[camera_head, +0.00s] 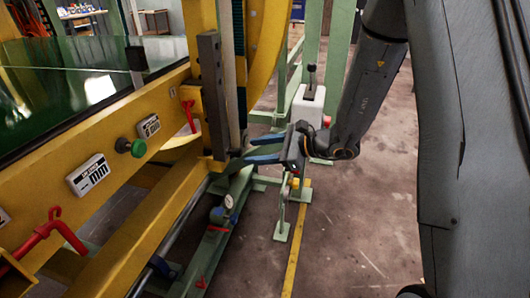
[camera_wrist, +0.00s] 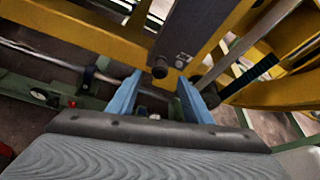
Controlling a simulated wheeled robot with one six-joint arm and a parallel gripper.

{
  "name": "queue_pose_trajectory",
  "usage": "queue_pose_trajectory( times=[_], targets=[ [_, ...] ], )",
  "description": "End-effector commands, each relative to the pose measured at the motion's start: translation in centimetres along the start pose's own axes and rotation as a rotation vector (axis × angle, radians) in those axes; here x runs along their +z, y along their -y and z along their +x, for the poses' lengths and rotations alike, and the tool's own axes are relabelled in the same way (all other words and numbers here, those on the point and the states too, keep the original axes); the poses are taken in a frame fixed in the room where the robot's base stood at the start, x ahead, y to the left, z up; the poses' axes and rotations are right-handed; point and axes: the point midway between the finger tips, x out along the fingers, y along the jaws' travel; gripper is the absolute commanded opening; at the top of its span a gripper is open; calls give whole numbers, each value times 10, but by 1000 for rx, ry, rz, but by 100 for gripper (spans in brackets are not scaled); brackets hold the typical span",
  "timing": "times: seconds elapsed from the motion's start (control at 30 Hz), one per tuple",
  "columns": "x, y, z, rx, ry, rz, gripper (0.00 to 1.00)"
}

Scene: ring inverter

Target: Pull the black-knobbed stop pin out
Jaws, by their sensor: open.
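A dark round knob (camera_wrist: 160,68), which looks like the black-knobbed stop pin, shows in the wrist view at the lower end of a grey metal upright (camera_wrist: 185,40), beside the yellow frame. My gripper (camera_wrist: 159,82) has its two blue fingers apart, one on each side of the knob's line. The knob appears just beyond the fingertips; I cannot tell whether they touch it. In the head view my gripper (camera_head: 248,150) points left at the foot of the dark upright (camera_head: 213,95). I cannot make out the knob there.
A gauge (camera_head: 228,201) and green frame parts stand below my gripper. Open floor (camera_head: 350,230) lies to the right.

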Motion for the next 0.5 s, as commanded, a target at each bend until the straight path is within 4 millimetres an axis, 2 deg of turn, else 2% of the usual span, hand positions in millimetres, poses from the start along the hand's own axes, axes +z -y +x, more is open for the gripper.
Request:
queue_pose_trajectory(
  times=[0.03,0.2,0.5],
  targets=[
    [-1,-1,9,2,0,-1,46],
    [-1,-1,31,3,-1,-1,46],
    [0,0,44,1,-1,-1,46]
  ],
)
